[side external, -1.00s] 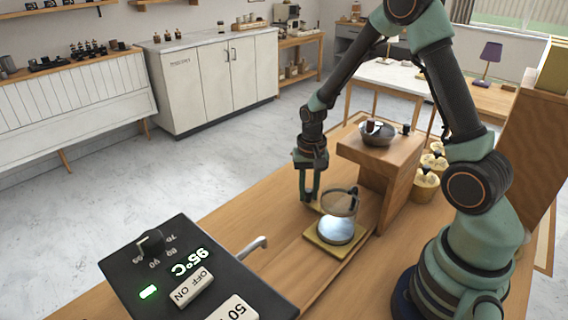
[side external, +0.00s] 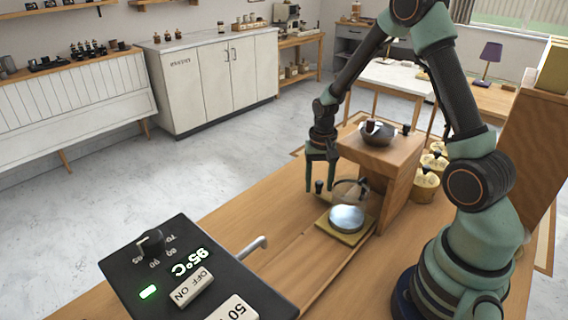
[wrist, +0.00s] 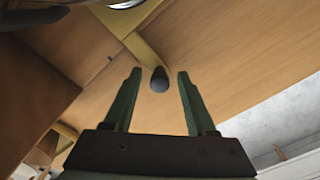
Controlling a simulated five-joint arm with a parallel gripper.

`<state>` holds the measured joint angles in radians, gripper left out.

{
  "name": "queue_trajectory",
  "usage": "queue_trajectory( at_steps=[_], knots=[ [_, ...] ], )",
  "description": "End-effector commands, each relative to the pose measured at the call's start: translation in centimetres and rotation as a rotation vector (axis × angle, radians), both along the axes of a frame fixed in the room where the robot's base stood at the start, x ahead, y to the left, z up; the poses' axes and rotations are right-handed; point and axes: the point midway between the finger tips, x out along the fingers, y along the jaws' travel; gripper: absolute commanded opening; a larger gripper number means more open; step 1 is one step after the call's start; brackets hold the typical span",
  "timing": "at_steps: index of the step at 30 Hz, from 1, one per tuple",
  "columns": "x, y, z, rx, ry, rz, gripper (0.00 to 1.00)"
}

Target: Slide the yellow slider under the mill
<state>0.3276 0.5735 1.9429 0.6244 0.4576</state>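The mill (side external: 375,154) is a wooden stand with a metal bowl on top. The slider lies at its foot; I cannot tell how far it is under the overhang. My gripper (side external: 320,184) is open, its fingers on either side of the dark knob. In the wrist view my gripper (wrist: 158,74) shows gaps on both sides of the knob.
A black control panel (side external: 205,270) with a small spout stands at the front left. Several cream containers (side external: 426,183) stand right of the mill. The counter (side external: 270,222) left of the slider is clear.

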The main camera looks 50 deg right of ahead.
Motion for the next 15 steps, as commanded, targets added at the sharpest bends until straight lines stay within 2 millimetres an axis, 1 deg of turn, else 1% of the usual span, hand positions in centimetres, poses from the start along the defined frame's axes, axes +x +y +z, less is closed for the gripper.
queue_trajectory(
  at_steps=[5,8,11,15],
  knots=[
    [0.0,0.0,0.1,0.0,0.0,0.0,0.56],
    [0.0,0.0,0.7,-0.001,-0.001,0.0,0.56],
    [0.1,0.0,2.1,-0.001,-0.004,0.0,0.56],
    [0.1,0.0,5.0,-0.002,-0.006,0.0,0.56]
  ],
)
